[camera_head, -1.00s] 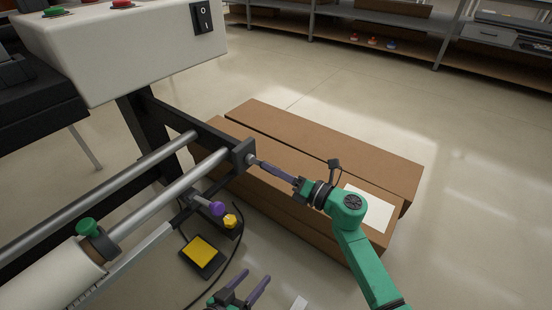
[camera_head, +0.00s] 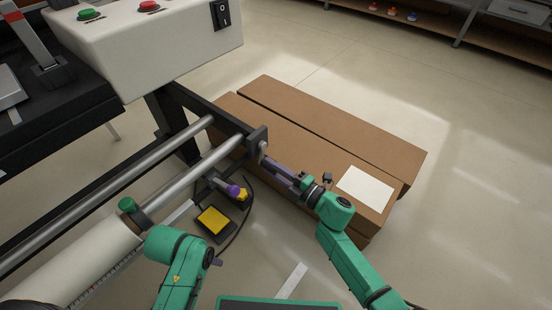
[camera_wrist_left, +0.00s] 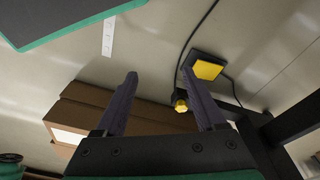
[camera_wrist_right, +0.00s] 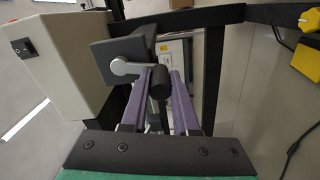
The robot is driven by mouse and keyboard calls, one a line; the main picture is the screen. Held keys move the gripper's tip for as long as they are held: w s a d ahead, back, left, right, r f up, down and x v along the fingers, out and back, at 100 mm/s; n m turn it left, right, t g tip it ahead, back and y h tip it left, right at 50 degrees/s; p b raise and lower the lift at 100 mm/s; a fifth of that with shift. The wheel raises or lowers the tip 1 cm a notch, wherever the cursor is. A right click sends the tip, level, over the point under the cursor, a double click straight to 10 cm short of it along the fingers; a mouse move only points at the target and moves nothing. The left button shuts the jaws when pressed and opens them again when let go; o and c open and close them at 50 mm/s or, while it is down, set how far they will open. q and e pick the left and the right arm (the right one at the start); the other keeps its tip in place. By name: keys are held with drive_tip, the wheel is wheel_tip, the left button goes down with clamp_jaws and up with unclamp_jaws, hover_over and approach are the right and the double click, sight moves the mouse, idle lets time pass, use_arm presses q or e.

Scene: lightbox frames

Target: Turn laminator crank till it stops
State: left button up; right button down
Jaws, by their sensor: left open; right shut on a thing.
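The laminator's crank has a short silver arm (camera_wrist_right: 126,67) and a black handle (camera_wrist_right: 159,84), seen in the right wrist view. It sits at the end of the laminator's dark side bracket (camera_head: 257,138). My right gripper (camera_head: 269,163) is shut on the handle, which lies between its purple fingers in the right wrist view (camera_wrist_right: 168,76). In the head view the fingers mostly hide the handle. My left gripper (camera_wrist_left: 162,85) is open and empty, its fingers wide apart. In the head view its arm is at the lower left and its jaws are mostly hidden.
The laminator's silver rollers (camera_head: 190,182) and white roll (camera_head: 85,262) lie to the left. Long brown boxes (camera_head: 330,130) lie on the floor behind my right gripper. The floor at right is clear.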

use_arm(q)
wheel_tip(320, 180, down, 12)
drive_tip(key=s+a+p, duration=0.2)
drive_tip(key=p, duration=0.2)
drive_tip(key=shift+r+y, duration=0.25)
drive_tip(key=shift+y, duration=0.05)
use_arm(e)
drive_tip(key=shift+s+a+r+m, duration=0.2)
drive_tip(key=shift+s+m, duration=0.1)
drive_tip(key=shift+m, duration=0.55)
drive_tip(key=shift+s+a+r+m, duration=0.1)
drive_tip(key=shift+s+a+m, duration=0.2)
drive_tip(key=shift+m, duration=0.6)
drive_tip(key=shift+s+a+r+m, duration=0.15)
drive_tip(key=shift+s+m, duration=0.2)
drive_tip(key=shift+m, duration=0.5)
drive_tip(key=c, duration=0.7)
unclamp_jaws()
drive_tip(key=shift+o, duration=0.2)
drive_tip(key=shift+r, duration=0.1)
drive_tip(key=shift+d, duration=0.1)
